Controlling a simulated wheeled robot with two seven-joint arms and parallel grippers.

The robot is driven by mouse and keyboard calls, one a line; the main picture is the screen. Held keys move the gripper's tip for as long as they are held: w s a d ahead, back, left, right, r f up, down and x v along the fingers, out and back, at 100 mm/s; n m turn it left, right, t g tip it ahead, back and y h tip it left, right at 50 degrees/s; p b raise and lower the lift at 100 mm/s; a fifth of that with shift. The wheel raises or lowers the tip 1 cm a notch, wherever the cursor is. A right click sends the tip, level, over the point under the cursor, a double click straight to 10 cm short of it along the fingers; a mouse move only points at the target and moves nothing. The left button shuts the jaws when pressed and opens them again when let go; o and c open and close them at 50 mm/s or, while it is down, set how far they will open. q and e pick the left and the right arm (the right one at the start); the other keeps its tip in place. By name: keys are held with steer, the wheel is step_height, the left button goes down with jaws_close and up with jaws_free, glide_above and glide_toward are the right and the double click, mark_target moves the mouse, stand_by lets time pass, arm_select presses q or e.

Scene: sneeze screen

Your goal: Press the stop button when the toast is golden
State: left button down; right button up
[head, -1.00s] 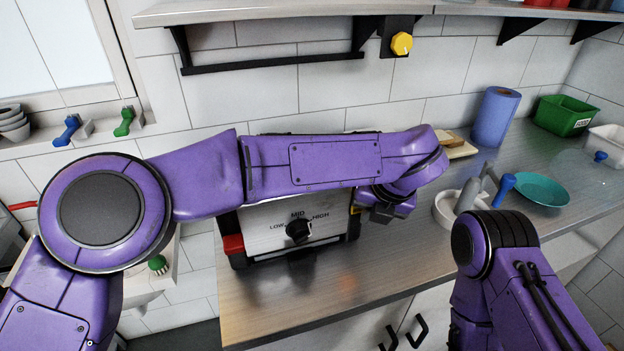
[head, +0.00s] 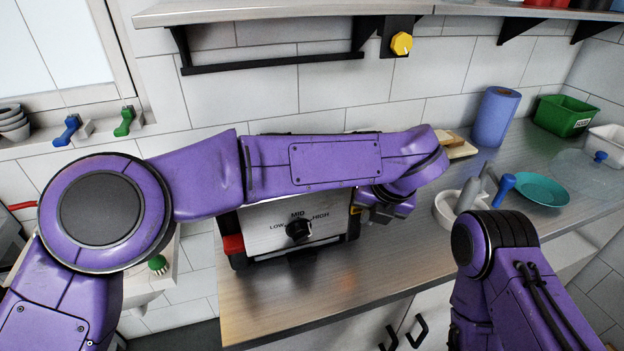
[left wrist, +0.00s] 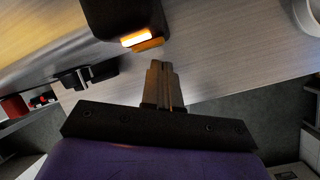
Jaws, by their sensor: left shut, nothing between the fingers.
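The toaster (head: 262,222) stands on the counter, with a silver front, a black dial and a red part at its left end. My left arm crosses in front of its top, so the slots and any toast are hidden. A small yellow piece (head: 355,210) shows at its right end. In the left wrist view a glowing amber-yellow button (left wrist: 142,41) sits on the black toaster end (left wrist: 122,15). My left gripper (head: 376,213) is beside that end, and its fingers (left wrist: 160,68) are shut and empty just below the button; contact is not clear. My right gripper is out of view.
The steel counter (head: 300,300) is clear in front of the toaster. To the right are a blue paper roll (head: 495,117), a teal plate (head: 540,189), a white holder with utensils (head: 446,208) and a green bin (head: 562,116). A shelf hangs above.

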arm_select(q)
steer(key=shift+w, duration=0.15)
steer(key=shift+w+a+p, duration=0.2)
steer(key=shift+w+p, duration=0.2)
steer(key=shift+w, duration=0.1)
steer(key=s+d+b, duration=0.1)
steer(key=s, duration=0.4)
steer(key=shift+s+d, duration=0.35)
steer(key=shift+s, duration=0.05)
steer(key=shift+f, duration=0.1)
